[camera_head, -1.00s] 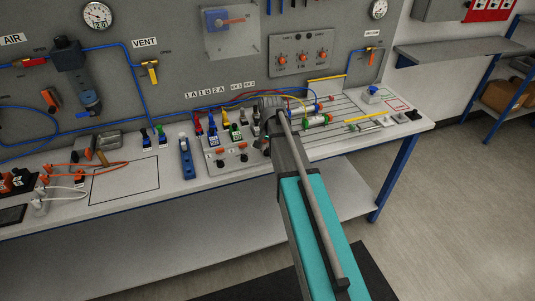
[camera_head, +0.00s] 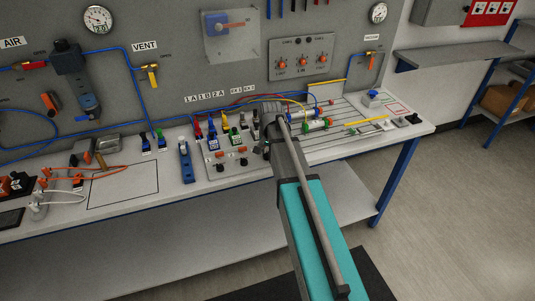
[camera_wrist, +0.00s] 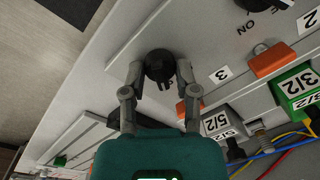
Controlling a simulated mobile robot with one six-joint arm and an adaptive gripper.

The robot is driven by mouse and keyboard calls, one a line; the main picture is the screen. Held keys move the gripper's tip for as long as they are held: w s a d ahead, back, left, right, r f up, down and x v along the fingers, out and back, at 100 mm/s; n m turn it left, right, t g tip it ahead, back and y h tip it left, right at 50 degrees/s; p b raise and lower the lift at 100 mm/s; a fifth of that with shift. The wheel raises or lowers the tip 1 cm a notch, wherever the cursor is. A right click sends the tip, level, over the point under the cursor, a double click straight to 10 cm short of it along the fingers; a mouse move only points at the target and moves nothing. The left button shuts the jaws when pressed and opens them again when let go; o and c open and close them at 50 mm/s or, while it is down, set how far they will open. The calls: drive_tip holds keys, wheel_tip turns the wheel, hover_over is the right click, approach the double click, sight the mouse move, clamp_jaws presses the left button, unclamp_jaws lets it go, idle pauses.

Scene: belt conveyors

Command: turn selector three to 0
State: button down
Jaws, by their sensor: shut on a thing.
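Selector three is a black round knob (camera_wrist: 159,63) on the grey panel in the wrist view, beside a white label "3" (camera_wrist: 220,75). My gripper (camera_wrist: 159,72) has one finger on each side of this knob and is shut on it. The knob's ridge points toward the bottom of the picture, close to a dark marking that is mostly covered. I cannot read that marking. In the head view my arm reaches over the right end of the selector panel (camera_head: 230,172) and hides selector three.
Selector two (camera_wrist: 257,4), marked "ON", stands at the upper right of the wrist view. An orange block (camera_wrist: 274,60) and a green 3/2 valve (camera_wrist: 299,88) are near it. A 5/2 valve (camera_wrist: 217,122) and hoses lie close to my right finger.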

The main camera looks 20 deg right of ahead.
drive_tip(key=shift+n, duration=0.3)
drive_tip(key=n, duration=0.5)
drive_tip(key=shift+d+n+g, duration=0.1)
drive_tip(key=shift+n+g, duration=0.2)
drive_tip(key=n, duration=0.5)
drive_tip(key=shift+n, duration=0.4)
drive_tip(key=shift+c, duration=1.8)
unclamp_jaws()
drive_tip(key=shift+m, duration=0.3)
